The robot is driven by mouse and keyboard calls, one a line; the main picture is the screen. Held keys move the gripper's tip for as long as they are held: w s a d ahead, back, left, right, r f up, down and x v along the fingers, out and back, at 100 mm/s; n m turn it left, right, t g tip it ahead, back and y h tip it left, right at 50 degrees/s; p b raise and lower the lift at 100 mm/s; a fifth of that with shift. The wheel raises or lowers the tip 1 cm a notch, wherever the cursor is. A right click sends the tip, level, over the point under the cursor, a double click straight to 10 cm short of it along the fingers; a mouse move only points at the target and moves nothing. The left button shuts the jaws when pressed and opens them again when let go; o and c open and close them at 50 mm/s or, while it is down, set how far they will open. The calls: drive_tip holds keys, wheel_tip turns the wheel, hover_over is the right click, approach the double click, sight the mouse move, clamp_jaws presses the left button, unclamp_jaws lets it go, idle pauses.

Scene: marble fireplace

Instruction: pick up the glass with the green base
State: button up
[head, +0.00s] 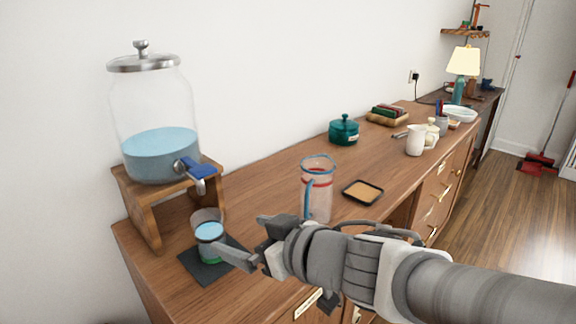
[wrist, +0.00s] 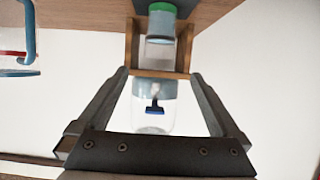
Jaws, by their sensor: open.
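The glass with the green base (head: 209,233) stands upright on a dark square mat (head: 197,272) at the near left of the wooden counter. It is clear, with something light blue inside. In the wrist view, which is upside down, the glass (wrist: 161,24) shows at the top, its green base uppermost, beyond the fingertips and sideways between them. My gripper (head: 240,235) is open and empty, just right of the glass in the head view; one finger overlaps the mat and comes close to the glass's lower part. Both fingers also show in the wrist view (wrist: 160,73).
A glass dispenser (head: 152,110) with a blue tap stands on a wooden stand (head: 147,222) behind the glass. A clear pitcher (head: 319,190) with blue handle stands right, behind my arm. A coaster (head: 363,192), green pot (head: 343,131) and white jug (head: 415,140) are farther along.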

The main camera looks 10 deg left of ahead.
drive_tip(key=shift+w+a+p, duration=1.05)
drive_tip(key=shift+a+p, duration=0.15)
drive_tip(key=shift+p, duration=0.2)
drive_tip(key=p, duration=0.2)
approach(202, 220)
drive_tip(key=x, duration=0.4)
drive_tip(key=shift+a+f, duration=0.15)
drive_tip(key=shift+f, duration=0.15)
drive_tip(key=b+x, duration=0.2)
drive_tip(key=x, duration=0.2)
drive_tip(key=shift+w+a+f, duration=0.1)
drive_tip(key=shift+w+a, duration=0.1)
drive_tip(key=shift+a, duration=0.1)
drive_tip(key=shift+w+a+f, duration=0.1)
drive_tip(key=shift+w+a, duration=0.3)
clamp_jaws()
